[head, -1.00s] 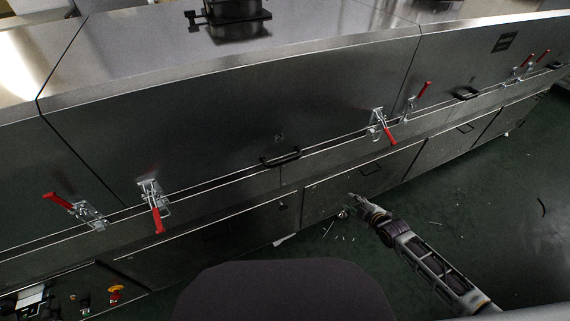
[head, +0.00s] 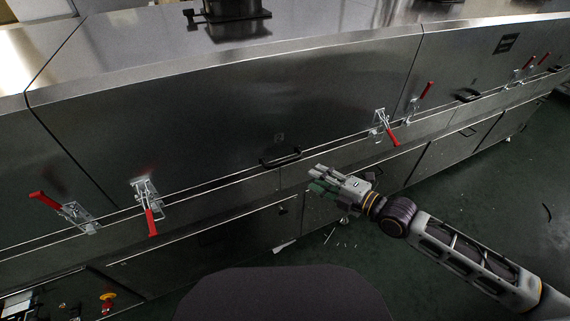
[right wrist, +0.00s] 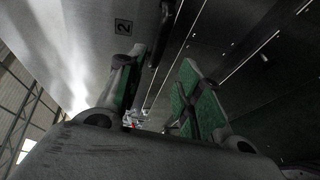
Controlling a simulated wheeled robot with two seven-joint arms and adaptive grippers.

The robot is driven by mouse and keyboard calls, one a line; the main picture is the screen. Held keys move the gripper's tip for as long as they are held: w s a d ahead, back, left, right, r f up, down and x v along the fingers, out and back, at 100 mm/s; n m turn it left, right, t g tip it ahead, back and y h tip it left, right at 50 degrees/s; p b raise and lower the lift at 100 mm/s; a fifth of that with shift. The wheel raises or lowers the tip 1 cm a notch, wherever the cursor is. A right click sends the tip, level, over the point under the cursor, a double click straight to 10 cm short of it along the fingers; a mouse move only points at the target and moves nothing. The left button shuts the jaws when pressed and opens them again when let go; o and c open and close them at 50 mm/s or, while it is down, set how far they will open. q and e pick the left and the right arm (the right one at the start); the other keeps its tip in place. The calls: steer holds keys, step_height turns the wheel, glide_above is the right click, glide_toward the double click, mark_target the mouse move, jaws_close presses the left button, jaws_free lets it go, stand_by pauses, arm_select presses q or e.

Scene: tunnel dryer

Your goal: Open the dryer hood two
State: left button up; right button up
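The dryer hood two (head: 230,110) is a large dark steel panel across the middle of the head view, and it is shut. Its black handle (head: 279,158) sits at its lower edge. The handle also shows in the right wrist view (right wrist: 162,32), just beyond the fingers, beside a label "2" (right wrist: 123,27). My right gripper (head: 314,178) is just right of and below the handle, apart from it. In the right wrist view its green-padded fingers (right wrist: 160,85) are spread with nothing between them. My left gripper is not in view.
Red-handled latches stand at the hood's lower left (head: 148,208) and lower right (head: 385,127), handles pointing down. Neighbouring latches (head: 64,210) and (head: 418,102) have handles raised outward.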

mark_target(285, 161)
steer(key=shift+w+a, duration=0.15)
steer(key=shift+w, duration=0.05)
stand_by(0.4)
steer(key=shift+x, duration=4.7)
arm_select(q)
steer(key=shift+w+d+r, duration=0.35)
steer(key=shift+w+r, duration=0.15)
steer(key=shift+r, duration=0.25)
arm_select(e)
steer(key=shift+x, duration=1.9)
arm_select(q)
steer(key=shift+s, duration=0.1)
arm_select(e)
steer(key=shift+f, duration=0.15)
steer(key=shift+a, duration=0.1)
steer(key=shift+c, duration=0.5)
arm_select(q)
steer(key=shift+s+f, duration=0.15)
arm_select(e)
jaws_close()
